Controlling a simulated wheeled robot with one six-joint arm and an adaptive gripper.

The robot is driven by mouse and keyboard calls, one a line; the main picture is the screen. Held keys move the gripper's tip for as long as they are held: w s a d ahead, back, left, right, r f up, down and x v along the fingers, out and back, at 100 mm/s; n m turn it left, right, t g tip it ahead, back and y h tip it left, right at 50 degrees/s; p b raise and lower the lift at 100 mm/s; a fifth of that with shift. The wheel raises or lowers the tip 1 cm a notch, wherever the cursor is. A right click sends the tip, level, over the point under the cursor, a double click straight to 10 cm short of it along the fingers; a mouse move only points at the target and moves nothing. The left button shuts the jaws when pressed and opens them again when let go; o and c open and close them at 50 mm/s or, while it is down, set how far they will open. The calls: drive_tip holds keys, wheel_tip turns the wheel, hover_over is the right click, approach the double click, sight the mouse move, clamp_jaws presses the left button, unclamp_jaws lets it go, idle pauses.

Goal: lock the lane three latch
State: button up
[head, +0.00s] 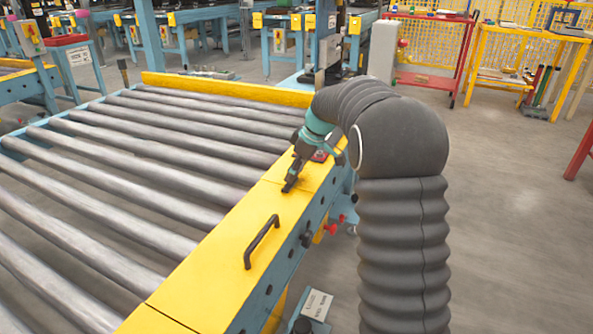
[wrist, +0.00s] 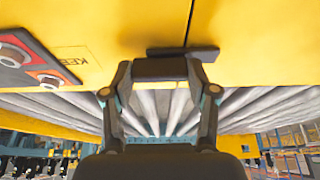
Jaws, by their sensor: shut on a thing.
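My gripper (head: 293,177) reaches down to the yellow side rail of the roller conveyor, near the rail's far part. In the wrist view my gripper (wrist: 160,70) has its fingers closed on a dark block. This block joins a flat dark bar (wrist: 205,52) on the yellow surface, which I take to be the lane three latch. The bar lies across a thin seam in the yellow cover. In the head view the dark latch piece (head: 288,187) shows just under the fingertips. No lane number is readable, and the fingers hide part of the latch.
A black handle (head: 262,241) stands on the yellow rail (head: 215,272) nearer me. A red plate with round fittings (wrist: 28,58) lies beside my gripper. The grey rollers (head: 130,165) fill the left side. Open floor (head: 510,230) lies right.

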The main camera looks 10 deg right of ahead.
drive_tip(key=o, duration=1.2)
drive_tip(key=shift+a+f, duration=0.1)
drive_tip(key=shift+a, duration=0.05)
drive_tip(key=shift+c, duration=0.2)
drive_tip(key=shift+d+r, duration=0.25)
drive_tip(key=shift+r, duration=0.15)
drive_tip(key=v, duration=1.1)
drive_tip(key=shift+s, duration=0.2)
drive_tip(key=shift+r, duration=0.15)
